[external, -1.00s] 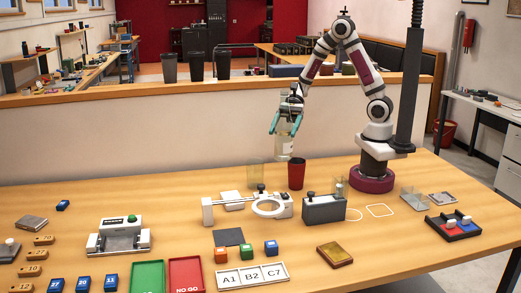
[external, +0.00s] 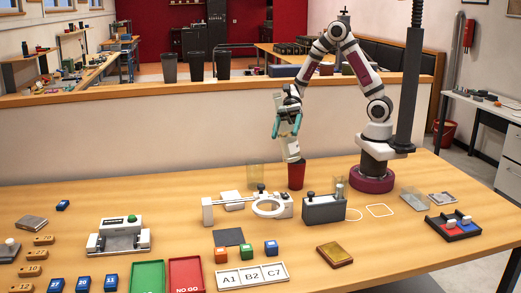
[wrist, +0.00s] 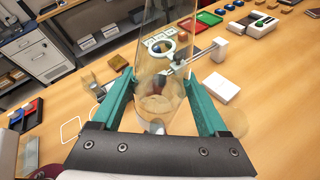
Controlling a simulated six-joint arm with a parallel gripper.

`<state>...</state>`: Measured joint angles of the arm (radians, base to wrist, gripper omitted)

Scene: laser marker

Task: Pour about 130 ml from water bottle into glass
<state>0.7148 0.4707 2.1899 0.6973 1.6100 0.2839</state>
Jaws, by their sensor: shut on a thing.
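My gripper (external: 287,124) is shut on the clear water bottle (external: 291,147), above the table near its back edge. In the wrist view the see-through bottle (wrist: 165,50) sits between the teal fingers of my gripper (wrist: 152,90). A clear glass (external: 255,174) stands left of the cup, faint against the wall. No stream of water shows. The water level is unclear.
A white ring fixture (external: 268,207) and a grey block device (external: 323,209) stand in front of the cup. A black tray (external: 453,228) with red and blue pieces lies right. The table's back left is mostly clear.

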